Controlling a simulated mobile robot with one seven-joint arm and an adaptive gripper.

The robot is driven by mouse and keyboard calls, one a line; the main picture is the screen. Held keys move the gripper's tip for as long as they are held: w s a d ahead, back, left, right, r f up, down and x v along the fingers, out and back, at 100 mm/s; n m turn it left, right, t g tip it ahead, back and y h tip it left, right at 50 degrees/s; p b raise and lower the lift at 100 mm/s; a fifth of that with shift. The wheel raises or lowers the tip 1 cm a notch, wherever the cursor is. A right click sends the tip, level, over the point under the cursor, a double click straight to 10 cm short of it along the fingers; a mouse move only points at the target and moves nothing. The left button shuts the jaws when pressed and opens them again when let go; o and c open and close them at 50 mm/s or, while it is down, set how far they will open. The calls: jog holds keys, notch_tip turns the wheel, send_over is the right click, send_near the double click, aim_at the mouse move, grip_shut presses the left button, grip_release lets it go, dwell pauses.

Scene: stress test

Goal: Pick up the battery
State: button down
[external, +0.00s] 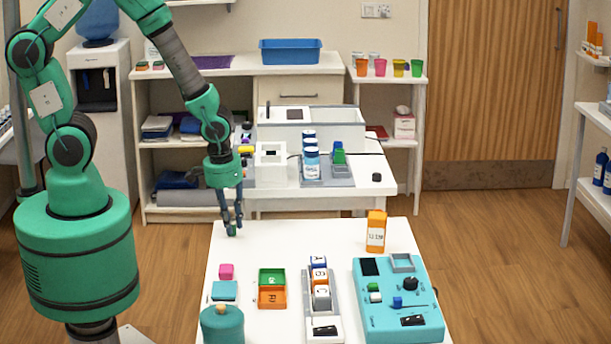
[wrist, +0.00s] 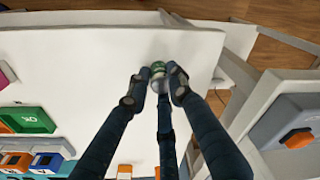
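My gripper (external: 235,228) points down at the far left part of the white front table (external: 300,232). Its dark, slim fingers reach close to the tabletop. In the wrist view, the fingertips (wrist: 158,84) surround a small round green and silver thing (wrist: 157,67), which looks like the battery standing on the table. The fingertips are very close to its sides, and I cannot tell whether they press on it. Its lower part is hidden by the fingers. In the external view I cannot make the battery out.
A second white table (external: 345,195) stands behind. The table is clear around my gripper.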

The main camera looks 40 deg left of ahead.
aim_at(232, 218)
dwell(0.4)
jog(key=shift+r+p, duration=0.35)
jog(key=shift+r, duration=0.45)
notch_tip(232, 218, up, 2)
jog(key=shift+r+p, duration=0.25)
jog(key=shift+p, duration=0.15)
jog(key=s+a+p, duration=0.2)
jog(key=s+a, duration=0.6)
jog(key=s, duration=0.5)
jog(key=shift+s+a+r, duration=0.15)
jog(key=shift+s+r, duration=0.2)
jog(key=shift+r, duration=0.1)
